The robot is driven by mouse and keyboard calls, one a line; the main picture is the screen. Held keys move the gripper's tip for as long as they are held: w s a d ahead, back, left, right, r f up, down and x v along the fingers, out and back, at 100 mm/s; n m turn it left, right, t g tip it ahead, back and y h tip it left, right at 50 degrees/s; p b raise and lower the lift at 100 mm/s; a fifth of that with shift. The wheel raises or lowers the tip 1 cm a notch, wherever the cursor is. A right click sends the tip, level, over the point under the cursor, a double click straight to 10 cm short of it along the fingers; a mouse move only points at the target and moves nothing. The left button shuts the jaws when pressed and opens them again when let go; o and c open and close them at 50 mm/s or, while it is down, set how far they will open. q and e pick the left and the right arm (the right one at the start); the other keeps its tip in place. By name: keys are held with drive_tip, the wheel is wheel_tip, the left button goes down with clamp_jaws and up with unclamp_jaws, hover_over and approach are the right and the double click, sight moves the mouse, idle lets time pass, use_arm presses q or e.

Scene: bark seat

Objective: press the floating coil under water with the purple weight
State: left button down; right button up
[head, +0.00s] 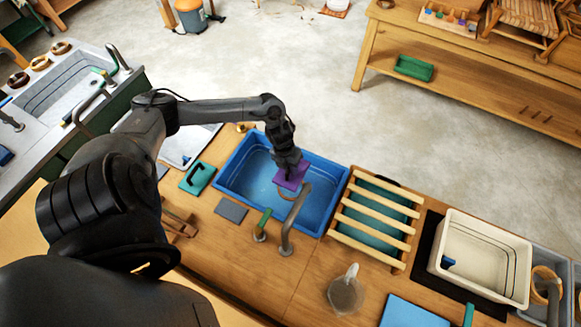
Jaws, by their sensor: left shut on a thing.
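A purple weight (291,176) is in my left gripper (288,162), which is shut on it above the blue water basin (226,183). The weight is near the middle of the basin, just behind the tap. A brownish, ring-like coil (290,197) shows partly below the weight's front edge. The weight and tap hide much of it, and I cannot tell whether weight and coil touch. My right gripper is not in view.
A curved tap (292,222) with a green handle (264,220) stands at the basin's front edge. A slatted wooden rack (376,215) is right of the basin, then a white tub (480,258). A glass jug (346,290) stands in front.

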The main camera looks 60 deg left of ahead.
sight(291, 175)
use_arm(q)
drive_tip(key=shift+f, duration=0.15)
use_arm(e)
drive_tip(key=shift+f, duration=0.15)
use_arm(q)
drive_tip(key=shift+f+b, duration=2.35)
drive_tip(key=shift+f, duration=0.3)
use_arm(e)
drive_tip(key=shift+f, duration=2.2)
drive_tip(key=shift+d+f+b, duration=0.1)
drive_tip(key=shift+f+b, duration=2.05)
use_arm(q)
drive_tip(key=shift+s+d+f+b, duration=0.1)
drive_tip(key=shift+f+b, duration=0.65)
drive_tip(key=shift+f, duration=1.55)
drive_tip(key=shift+s+d+f+b, duration=0.1)
drive_tip(key=shift+f+b, duration=0.65)
drive_tip(key=shift+f, duration=1.5)
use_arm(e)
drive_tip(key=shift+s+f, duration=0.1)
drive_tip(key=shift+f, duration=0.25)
use_arm(q)
drive_tip(key=shift+s+f+b, duration=0.1)
drive_tip(key=shift+f+b, duration=0.2)
drive_tip(key=shift+f, duration=0.1)
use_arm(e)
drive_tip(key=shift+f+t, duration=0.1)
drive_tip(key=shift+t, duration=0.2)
use_arm(q)
drive_tip(key=shift+s+d, duration=0.1)
